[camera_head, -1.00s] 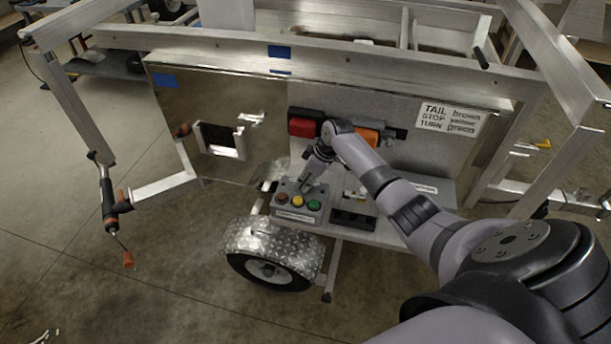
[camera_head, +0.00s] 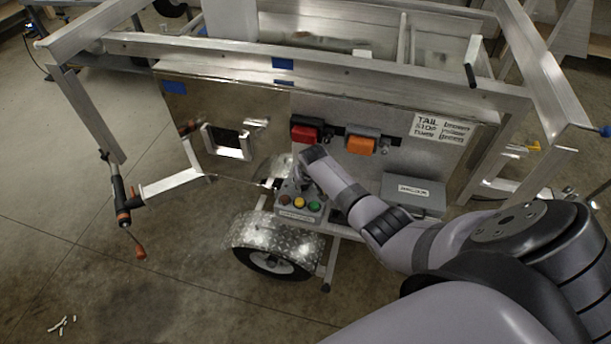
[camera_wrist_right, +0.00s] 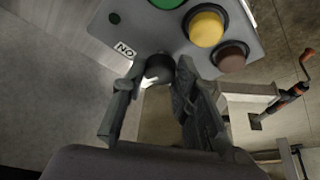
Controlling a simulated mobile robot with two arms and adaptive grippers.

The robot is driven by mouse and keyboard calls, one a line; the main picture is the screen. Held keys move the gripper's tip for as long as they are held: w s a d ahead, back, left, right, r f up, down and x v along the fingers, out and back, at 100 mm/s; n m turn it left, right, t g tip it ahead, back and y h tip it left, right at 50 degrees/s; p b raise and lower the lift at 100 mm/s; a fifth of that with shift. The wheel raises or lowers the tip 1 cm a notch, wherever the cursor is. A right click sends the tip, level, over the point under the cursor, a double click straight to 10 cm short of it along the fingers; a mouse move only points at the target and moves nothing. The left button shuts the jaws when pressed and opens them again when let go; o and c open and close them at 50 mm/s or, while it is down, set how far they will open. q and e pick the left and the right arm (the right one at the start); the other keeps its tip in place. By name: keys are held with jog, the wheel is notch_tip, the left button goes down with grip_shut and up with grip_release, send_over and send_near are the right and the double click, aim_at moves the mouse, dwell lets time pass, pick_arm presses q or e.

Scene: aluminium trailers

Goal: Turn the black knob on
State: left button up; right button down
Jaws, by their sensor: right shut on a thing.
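The black knob (camera_wrist_right: 160,67) is on the grey control box (camera_wrist_right: 187,45), beside a small white label (camera_wrist_right: 124,50) that reads "NO" from this side, perhaps "ON" upside down. A white mark shows at the knob's near edge. My right gripper (camera_wrist_right: 160,80) is shut on the knob, one finger on each side. In the head view the control box (camera_head: 296,213) sits at the trailer's edge, with brown, yellow and green buttons on it. My right wrist hides the knob there and most of the gripper (camera_head: 298,187). My left gripper is not in view.
A red lamp (camera_head: 305,132) and an orange lamp (camera_head: 360,146) are on the panel above the box. A grey case (camera_head: 413,194) lies to the right. Below are a fender (camera_head: 270,231) and wheel. A crank handle (camera_head: 122,200) stands at left.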

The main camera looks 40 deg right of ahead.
jog(key=m, duration=0.1)
jog(key=m+h, duration=0.1)
jog(key=shift+w+a+m, duration=0.1)
jog(key=shift+a+m, duration=0.1)
jog(key=shift+m, duration=0.2)
jog(key=shift+m+g+h, duration=0.4)
jog(key=shift+m+g, duration=0.2)
jog(key=shift+m, duration=1)
jog(key=shift+m+b, duration=0.3)
jog(key=c, duration=1.3)
grip_release()
jog(key=v, duration=1.2)
jog(key=shift+w+a, duration=0.15)
